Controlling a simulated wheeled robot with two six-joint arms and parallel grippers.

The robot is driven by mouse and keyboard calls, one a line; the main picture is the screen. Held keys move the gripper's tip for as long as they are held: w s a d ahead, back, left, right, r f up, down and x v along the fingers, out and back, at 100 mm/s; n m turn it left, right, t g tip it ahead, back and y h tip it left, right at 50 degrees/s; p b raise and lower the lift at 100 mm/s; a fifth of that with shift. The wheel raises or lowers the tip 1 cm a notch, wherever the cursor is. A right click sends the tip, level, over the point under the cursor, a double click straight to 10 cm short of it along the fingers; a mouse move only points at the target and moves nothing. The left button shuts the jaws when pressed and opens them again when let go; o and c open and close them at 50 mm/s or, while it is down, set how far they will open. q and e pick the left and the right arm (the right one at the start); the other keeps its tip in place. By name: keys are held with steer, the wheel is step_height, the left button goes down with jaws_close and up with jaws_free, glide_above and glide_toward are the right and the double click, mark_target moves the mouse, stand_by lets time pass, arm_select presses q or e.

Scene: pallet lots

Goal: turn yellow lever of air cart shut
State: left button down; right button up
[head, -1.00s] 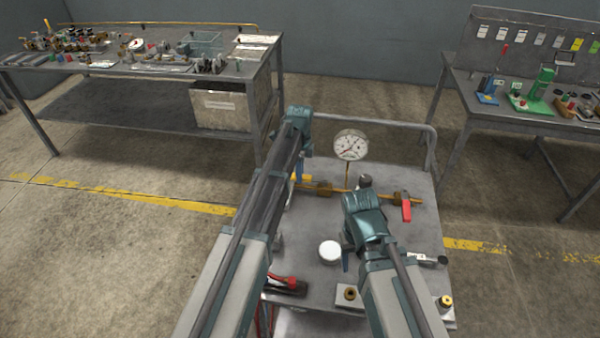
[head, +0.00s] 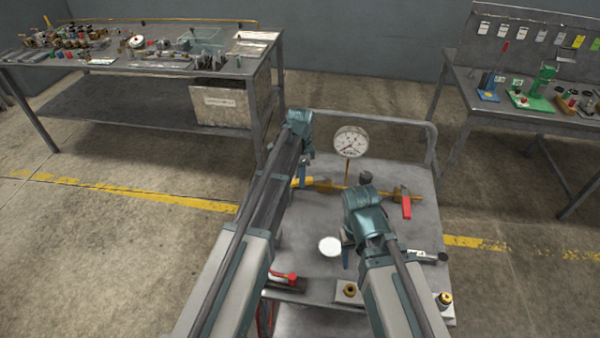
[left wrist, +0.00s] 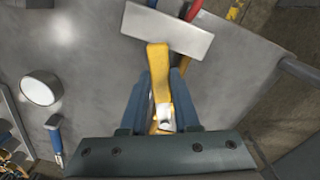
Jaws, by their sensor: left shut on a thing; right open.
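The air cart (head: 395,265) is a grey-topped cart in front of me with a brass pipe line and a round white gauge (head: 351,142). My left gripper (head: 303,173) is at the left end of the pipe. In the left wrist view, the same gripper (left wrist: 160,85) is shut on the yellow lever (left wrist: 158,58), which lies between the two fingers. In the head view the arm hides most of the lever. My right gripper (head: 346,255) is open and empty, low over the cart top by a white round cap (head: 330,247).
A red lever (head: 406,207) sits at the pipe's right end. A red-handled tool (head: 284,279) and small brass fittings (head: 349,290) lie along the near edge. A rail (head: 400,124) runs behind the cart. Benches with parts stand at back left and right.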

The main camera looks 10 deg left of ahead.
arm_select(q)
steer(key=s+n, duration=0.1)
steer(key=n, duration=0.1)
steer(key=s+d+n, duration=0.1)
steer(key=shift+s+d+n, duration=0.25)
steer(key=shift+d+n, duration=0.05)
steer(key=shift+n, duration=0.1)
steer(key=n, duration=0.1)
steer(key=s+d+n, duration=0.1)
steer(key=shift+s+d+n, duration=0.1)
steer(key=shift+d+n, duration=0.2)
steer(key=shift+n, duration=0.1)
steer(key=d+n, duration=0.1)
steer(key=s+d+n, duration=0.1)
steer(key=n, duration=0.1)
steer(key=shift+d, duration=0.1)
steer(key=shift+s+d+n, duration=0.1)
steer(key=shift+d+n, duration=1.15)
steer(key=shift+n, duration=0.65)
steer(key=c, duration=0.6)
jaws_free()
steer(key=shift+c, duration=0.2)
steer(key=shift+r, duration=0.1)
